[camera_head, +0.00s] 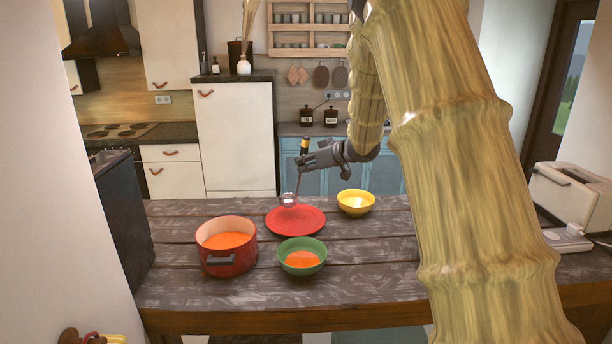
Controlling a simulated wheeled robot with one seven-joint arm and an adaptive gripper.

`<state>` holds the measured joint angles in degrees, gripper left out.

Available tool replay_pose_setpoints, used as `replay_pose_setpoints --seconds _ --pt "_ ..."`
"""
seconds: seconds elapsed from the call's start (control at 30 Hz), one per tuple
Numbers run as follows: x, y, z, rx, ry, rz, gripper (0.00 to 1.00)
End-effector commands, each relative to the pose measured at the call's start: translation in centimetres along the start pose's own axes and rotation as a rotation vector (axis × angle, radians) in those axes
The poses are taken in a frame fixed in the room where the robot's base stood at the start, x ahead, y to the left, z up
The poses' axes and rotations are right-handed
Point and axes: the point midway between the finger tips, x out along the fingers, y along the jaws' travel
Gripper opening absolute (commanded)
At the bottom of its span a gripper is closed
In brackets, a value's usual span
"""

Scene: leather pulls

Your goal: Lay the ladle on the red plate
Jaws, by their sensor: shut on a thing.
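The ladle (289,199) hangs from my gripper (302,160) with its bowl down and its handle running up between the fingers. My gripper is shut on the ladle near the upper part of its handle. The ladle's bowl is in front of or over the far left part of the red plate (309,222); I cannot tell whether it touches the plate. The red plate lies flat and empty on the wooden table.
A red pot (229,261) with orange soup stands left of the plate. A green bowl (302,268) with orange soup stands in front of it, and a yellow bowl (356,208) to its right. The table (375,280) is clear at front right. A toaster (572,195) stands far right.

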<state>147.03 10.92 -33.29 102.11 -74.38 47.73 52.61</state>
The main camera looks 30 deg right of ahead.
Motion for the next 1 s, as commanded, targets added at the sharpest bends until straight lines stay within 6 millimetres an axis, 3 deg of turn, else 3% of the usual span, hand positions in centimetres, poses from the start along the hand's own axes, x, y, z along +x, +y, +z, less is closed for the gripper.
replay_pose_setpoints --seconds 0.3,0.73,0.77,0.87,1.0 --pt "1.5 0.0 2.9 0.000 0.000 0.000 0.00" --pt "1.7 0.0 3.5 0.000 0.000 0.000 0.00" --pt "1.8 0.0 3.5 0.000 0.000 0.000 0.21" --pt "1.7 0.0 3.5 0.000 0.000 0.000 0.39" --pt "1.7 0.0 3.5 -0.001 0.000 0.000 0.39"
